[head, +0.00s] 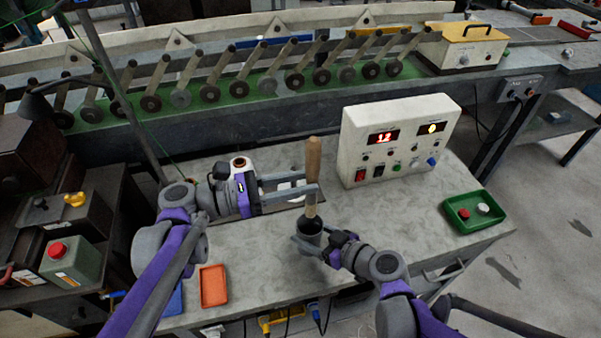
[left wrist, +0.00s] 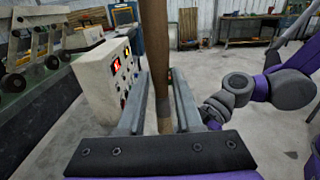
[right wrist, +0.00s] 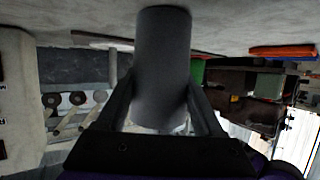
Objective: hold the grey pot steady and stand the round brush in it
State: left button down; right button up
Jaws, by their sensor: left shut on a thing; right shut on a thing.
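The round brush (head: 313,160) is upright, with its wooden handle on top and its lower end inside the mouth of the grey pot. My left gripper (head: 314,190) is shut on the brush's handle, above the pot. In the left wrist view the handle (left wrist: 157,50) runs between the fingers. The grey pot (head: 309,226) stands at the bench's front middle. My right gripper (head: 305,243) is shut around the pot, which also shows upside down in the right wrist view (right wrist: 162,70). The brush's head is hidden in the pot.
A white control box (head: 398,138) with lit displays stands behind and to the right. A green tray (head: 477,211) with two knobs lies at the right. An orange tray (head: 213,286) lies at the front left. The bench (head: 400,215) is clear right of the pot.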

pick_arm(q)
jog(key=shift+f, duration=4.95)
jog(key=c, duration=0.5)
grip_release()
send_near(305, 211)
jog(key=v, duration=0.3)
jog(key=shift+s+r, duration=0.15)
jog(key=shift+s, duration=0.05)
